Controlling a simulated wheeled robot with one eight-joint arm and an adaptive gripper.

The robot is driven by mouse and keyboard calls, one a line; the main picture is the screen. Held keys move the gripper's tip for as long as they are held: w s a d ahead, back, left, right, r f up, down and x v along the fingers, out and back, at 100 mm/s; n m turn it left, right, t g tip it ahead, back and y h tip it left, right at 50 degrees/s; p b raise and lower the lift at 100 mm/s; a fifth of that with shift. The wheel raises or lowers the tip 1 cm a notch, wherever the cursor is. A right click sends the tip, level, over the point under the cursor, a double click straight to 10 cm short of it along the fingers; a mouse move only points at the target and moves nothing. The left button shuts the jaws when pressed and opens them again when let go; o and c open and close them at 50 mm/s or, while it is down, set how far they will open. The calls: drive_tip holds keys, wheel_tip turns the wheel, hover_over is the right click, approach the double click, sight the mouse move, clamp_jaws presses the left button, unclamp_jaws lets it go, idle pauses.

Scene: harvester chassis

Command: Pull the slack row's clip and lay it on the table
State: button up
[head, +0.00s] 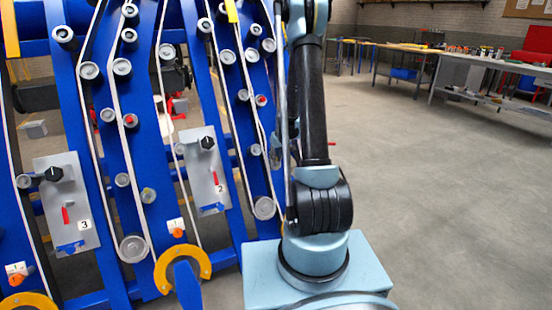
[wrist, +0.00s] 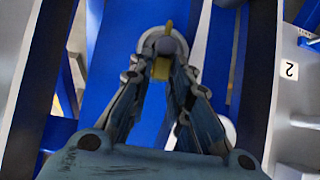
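In the wrist view my gripper (wrist: 165,55) points at a blue upright (wrist: 118,65). Its two fingers come close together around a small yellow piece (wrist: 162,68), which may be the clip. A grey rounded part and a yellow tip show just beyond it, before a pale roller (wrist: 150,40). The yellow piece seems to fill the gap, but I cannot tell whether the fingers press on it. In the head view my gripper is not visible. Pale belts (head: 155,60) run over rollers on the blue rows; I cannot make out which is slack.
A plate marked 2 (head: 206,170) and a plate marked 3 (head: 70,200) carry black knobs and red levers. Yellow curved guards (head: 183,262) stand low in front. A workbench (head: 480,68) with several items stands at the back right. The floor between is clear.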

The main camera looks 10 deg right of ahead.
clamp_jaws()
drive_tip(key=shift+w+r, duration=0.1)
drive_tip(key=shift+w+a+r, duration=0.2)
drive_tip(key=shift+w+r, duration=0.35)
drive_tip(key=shift+r, duration=0.45)
drive_tip(key=shift+w+a+r, duration=0.15)
drive_tip(key=shift+w+r, duration=0.35)
drive_tip(key=shift+r, duration=0.45)
drive_tip(key=shift+w+a+r, duration=0.2)
drive_tip(key=shift+w+r, duration=0.35)
drive_tip(key=shift+r, duration=0.45)
drive_tip(key=shift+s, duration=0.1)
